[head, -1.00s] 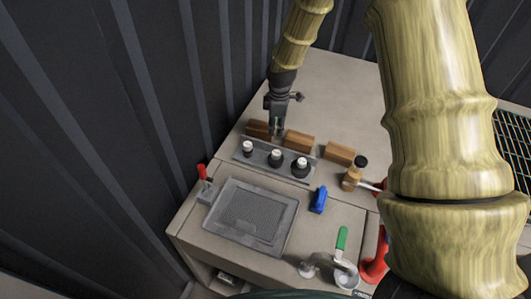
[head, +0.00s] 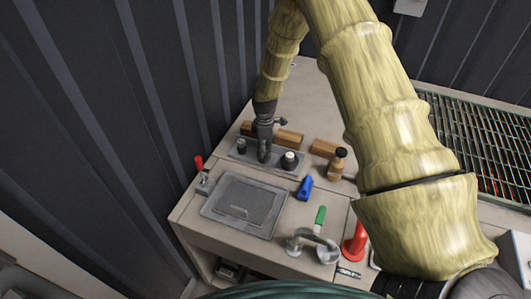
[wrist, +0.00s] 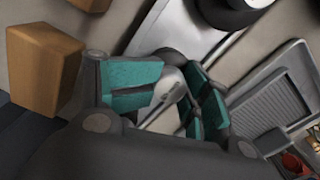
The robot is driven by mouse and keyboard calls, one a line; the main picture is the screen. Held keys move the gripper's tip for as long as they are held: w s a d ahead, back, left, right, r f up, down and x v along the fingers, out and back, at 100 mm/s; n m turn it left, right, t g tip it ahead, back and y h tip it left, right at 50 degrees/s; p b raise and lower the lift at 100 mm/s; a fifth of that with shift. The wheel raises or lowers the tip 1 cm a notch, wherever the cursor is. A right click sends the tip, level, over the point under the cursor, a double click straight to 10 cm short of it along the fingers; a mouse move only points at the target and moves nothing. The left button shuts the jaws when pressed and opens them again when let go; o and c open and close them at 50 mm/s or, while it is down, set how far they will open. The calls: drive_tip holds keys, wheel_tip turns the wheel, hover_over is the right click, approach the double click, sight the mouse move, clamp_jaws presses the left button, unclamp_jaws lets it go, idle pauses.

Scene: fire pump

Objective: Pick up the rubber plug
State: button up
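Dark plugs with pale tops stand on a grey metal strip (head: 234,155) on the bench. In the head view, one plug (head: 241,146) is left of my gripper (head: 264,157) and another plug (head: 289,160) is to its right. My gripper points down at the middle spot and hides the plug there. In the wrist view, the teal pads of my gripper (wrist: 178,100) stand apart on either side of a pale plug top (wrist: 170,84). I cannot tell whether the pads touch it. A neighbouring dark plug (wrist: 225,14) is at the top edge.
Wooden blocks (head: 289,138) stand close behind the strip. A brown bottle (head: 337,164), a blue object (head: 305,188) and a grey tray (head: 215,209) are in front and beside it. A green-handled fitting (head: 318,235) and a red object (head: 355,242) are nearer. A ribbed wall (head: 150,90) rises at left.

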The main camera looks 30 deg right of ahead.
drive_tip(key=shift+s+d+r, duration=0.15)
drive_tip(key=shift+s+d, duration=0.1)
drive_tip(key=shift+s, duration=0.6)
drive_tip(key=shift+o, duration=0.7)
drive_tip(key=shift+w+a+f, duration=0.1)
drive_tip(key=shift+w+f, duration=0.1)
drive_tip(key=shift+w, duration=0.15)
drive_tip(key=c, duration=0.5)
drive_tip(key=shift+r, duration=0.1)
